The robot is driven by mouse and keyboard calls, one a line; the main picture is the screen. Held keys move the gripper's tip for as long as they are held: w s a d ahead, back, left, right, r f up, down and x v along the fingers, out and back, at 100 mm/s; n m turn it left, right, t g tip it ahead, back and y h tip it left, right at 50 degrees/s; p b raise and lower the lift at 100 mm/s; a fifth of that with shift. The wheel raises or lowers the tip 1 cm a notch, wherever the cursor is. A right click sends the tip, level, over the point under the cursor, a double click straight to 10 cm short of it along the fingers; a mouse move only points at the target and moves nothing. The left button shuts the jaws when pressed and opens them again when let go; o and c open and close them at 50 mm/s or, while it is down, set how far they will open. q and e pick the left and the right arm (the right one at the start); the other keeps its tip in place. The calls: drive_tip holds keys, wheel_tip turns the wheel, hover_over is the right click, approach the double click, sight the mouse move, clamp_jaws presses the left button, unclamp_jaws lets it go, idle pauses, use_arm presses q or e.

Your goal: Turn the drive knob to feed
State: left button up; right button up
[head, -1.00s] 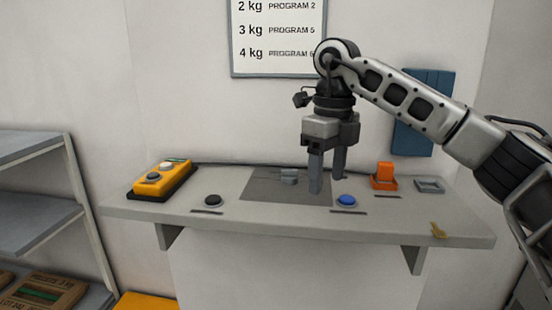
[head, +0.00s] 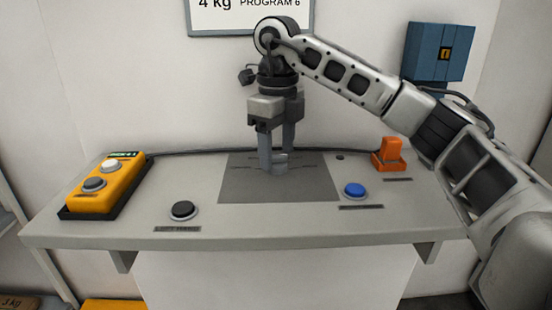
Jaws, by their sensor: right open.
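A small grey knob (head: 280,157) stands on the dark square panel (head: 300,188) set in the grey desk. I take it to be the drive knob; its markings are too small to read. My right gripper (head: 275,160) points down at the knob, with its two fingers open and spread. One finger is at the knob's left and nearer side, the other behind it, partly hiding it. I cannot tell whether the fingers touch it. My left gripper is not in view.
A black button (head: 183,210) and a blue button (head: 355,190) flank the panel. A yellow control box (head: 108,187) stands on the left, an orange device (head: 388,156) on the right. A blue wall box (head: 439,51) hangs behind my right arm. The desk front (head: 270,225) is clear.

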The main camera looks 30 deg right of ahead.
drive_tip(key=shift+f, duration=0.9)
drive_tip(key=c, duration=1)
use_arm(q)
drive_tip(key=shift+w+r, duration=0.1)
